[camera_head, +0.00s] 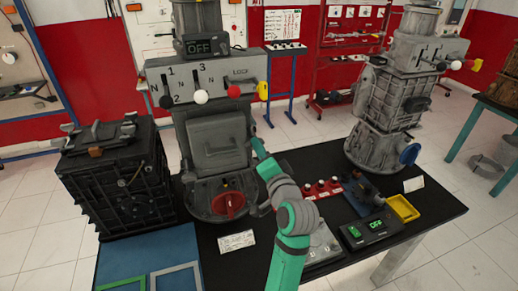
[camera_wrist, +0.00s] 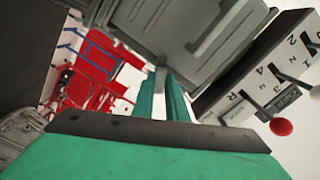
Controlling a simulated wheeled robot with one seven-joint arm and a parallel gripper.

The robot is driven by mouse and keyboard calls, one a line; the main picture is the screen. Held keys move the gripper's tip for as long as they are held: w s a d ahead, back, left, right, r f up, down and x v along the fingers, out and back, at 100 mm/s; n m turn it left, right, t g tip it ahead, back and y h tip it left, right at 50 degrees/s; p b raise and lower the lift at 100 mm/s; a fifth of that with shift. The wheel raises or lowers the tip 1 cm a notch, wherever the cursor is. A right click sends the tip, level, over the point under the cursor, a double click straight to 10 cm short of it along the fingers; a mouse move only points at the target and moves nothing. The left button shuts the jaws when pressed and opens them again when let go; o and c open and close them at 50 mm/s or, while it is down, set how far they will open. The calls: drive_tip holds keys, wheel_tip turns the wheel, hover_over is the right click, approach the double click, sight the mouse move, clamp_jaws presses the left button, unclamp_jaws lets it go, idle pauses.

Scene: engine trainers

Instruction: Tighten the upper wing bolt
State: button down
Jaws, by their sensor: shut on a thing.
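The middle grey engine trainer (camera_head: 190,118) has a square hatch cover (camera_head: 217,142) on its front, and the cover lies against the housing. No second wing bolt can be made out.
Above the hatch is a lever panel (camera_head: 205,80) with coloured knobs. A black ribbed block (camera_head: 115,180) stands left. A second trainer (camera_head: 385,95), a yellow tray (camera_head: 403,208) and display boxes (camera_head: 365,231) stand right on the black table.

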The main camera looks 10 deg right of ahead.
drive_tip(key=m, duration=0.5)
drive_tip(key=shift+s, duration=0.1)
drive_tip(key=shift+m, duration=0.4)
drive_tip(key=c, duration=1.8)
unclamp_jaws()
drive_tip(key=shift+o, duration=0.2)
drive_tip(key=s+d, duration=0.1)
drive_tip(key=s, duration=0.9)
drive_tip(key=shift+s, duration=0.4)
